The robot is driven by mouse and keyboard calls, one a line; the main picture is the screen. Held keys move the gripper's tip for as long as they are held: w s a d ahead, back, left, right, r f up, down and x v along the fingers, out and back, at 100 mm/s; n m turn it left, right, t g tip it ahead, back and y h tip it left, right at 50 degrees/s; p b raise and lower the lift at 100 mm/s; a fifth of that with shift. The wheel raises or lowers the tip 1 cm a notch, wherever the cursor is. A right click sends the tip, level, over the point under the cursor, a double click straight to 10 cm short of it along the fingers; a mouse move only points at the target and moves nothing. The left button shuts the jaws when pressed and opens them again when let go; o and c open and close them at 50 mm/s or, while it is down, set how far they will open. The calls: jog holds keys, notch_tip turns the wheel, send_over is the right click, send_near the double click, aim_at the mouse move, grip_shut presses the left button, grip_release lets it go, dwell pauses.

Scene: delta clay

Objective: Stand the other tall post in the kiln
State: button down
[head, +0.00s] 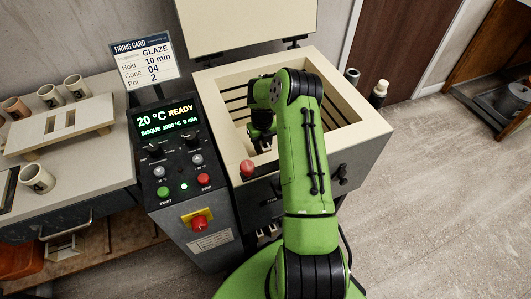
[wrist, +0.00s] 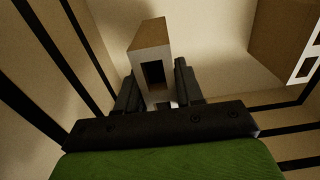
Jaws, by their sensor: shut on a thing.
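The kiln (head: 343,136) stands open with its lid up, and my arm reaches down into it. My gripper (wrist: 157,76) is shut on a pale post (wrist: 149,48) with a brown face and a dark slot, seen between the fingers in the wrist view. The held post is inside the kiln; I cannot tell if its end touches the floor. Another brown and white post (wrist: 285,40) with dark openings stands at the upper right of the wrist view, apart from the held one. In the head view my arm and the kiln wall hide both posts.
The control panel (head: 166,133) reads 20 °C READY beside a firing card (head: 147,62). Several mugs and a cream slotted board (head: 60,128) are on the left table. Dark-grooved kiln walls (wrist: 45,60) are close around my gripper. Open floor lies to the right.

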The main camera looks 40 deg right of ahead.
jog(key=shift+f+b, duration=0.45)
jog(key=shift+f, duration=1.35)
jog(key=c, duration=0.7)
grip_release()
